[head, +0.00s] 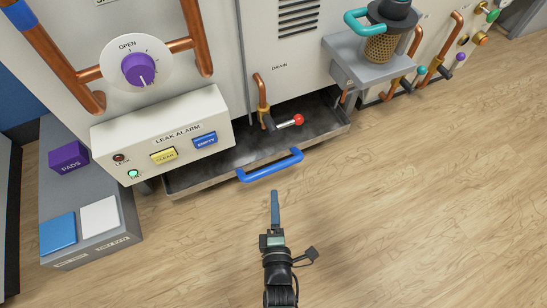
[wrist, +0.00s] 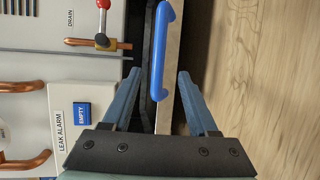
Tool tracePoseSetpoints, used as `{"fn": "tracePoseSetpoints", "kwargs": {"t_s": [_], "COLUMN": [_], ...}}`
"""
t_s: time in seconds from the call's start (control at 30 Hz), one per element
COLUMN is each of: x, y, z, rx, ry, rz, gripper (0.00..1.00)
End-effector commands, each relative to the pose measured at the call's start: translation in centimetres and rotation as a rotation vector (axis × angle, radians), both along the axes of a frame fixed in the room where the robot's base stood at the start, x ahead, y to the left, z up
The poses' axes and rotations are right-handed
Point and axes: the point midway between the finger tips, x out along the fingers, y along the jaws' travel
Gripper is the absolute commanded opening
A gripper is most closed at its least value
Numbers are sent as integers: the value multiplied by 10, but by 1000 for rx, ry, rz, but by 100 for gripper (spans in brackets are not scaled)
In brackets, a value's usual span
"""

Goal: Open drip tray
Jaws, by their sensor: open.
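The drip tray (head: 205,181) is a dark grey metal tray low under the cabinet, with its front part showing past the cabinet face. Its blue bar handle (head: 270,166) is on the front edge. In the wrist view the handle (wrist: 159,50) runs up and down, and its near end lies between and a little beyond my fingertips. My gripper (head: 275,194) is open and empty, in front of the handle in the head view. Its two blue fingers (wrist: 172,82) stand on either side of the handle's line; I see no contact.
A drain valve with a red knob (head: 298,119) hangs above the tray. The leak alarm box (head: 165,137) overhangs its left part. A grey bench with pads (head: 93,245) stands at left, and a bracket with a filter (head: 370,60) at right. The wooden floor (head: 420,210) in front is clear.

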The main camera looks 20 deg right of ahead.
Motion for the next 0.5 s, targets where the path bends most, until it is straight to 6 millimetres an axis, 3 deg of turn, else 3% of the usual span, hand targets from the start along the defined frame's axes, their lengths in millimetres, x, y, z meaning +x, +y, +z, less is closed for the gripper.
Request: {"fn": "tracePoseSetpoints", "kwargs": {"t_s": [0.5], "x": [87], "y": [-34], "z": [-21], "rx": [0], "ry": [-5], "rz": [0], "gripper": [59]}}
